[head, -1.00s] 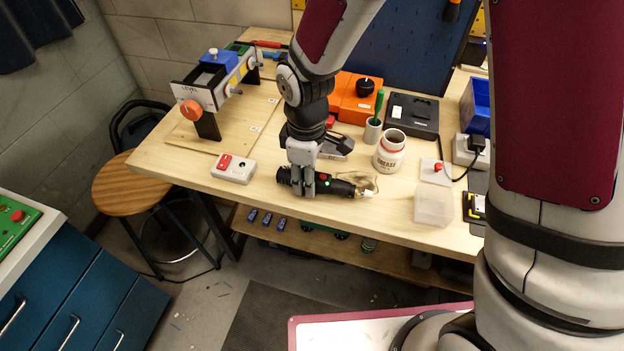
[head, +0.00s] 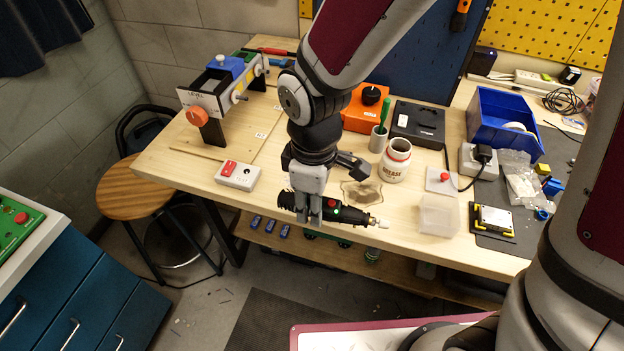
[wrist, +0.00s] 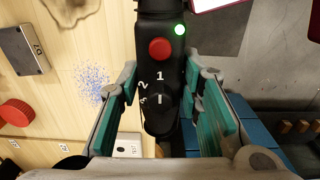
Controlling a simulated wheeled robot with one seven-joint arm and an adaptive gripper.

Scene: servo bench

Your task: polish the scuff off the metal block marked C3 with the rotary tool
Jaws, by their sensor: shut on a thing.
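The rotary tool (head: 345,214) is black, with a red button, a lit green light, a numbered dial and a white tip at its right end. My gripper (head: 316,212) is shut around its body and holds it level over the bench's front edge. In the wrist view the tool (wrist: 160,60) lies between the fingers (wrist: 163,112). A grey metal block (wrist: 22,48) with a small label lies at upper left there; I cannot tell surely whether the label reads C3. No scuff is clear on it. My arm hides much of that area in the head view.
A crumpled brown cloth (head: 362,193) lies behind the tool. The grease jar (head: 396,160), a clear box (head: 438,215) and a red-button box (head: 440,181) stand to the right. A switch box (head: 238,175) and the level rig (head: 215,90) are at left. A stool (head: 145,190) stands beyond the bench's left end.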

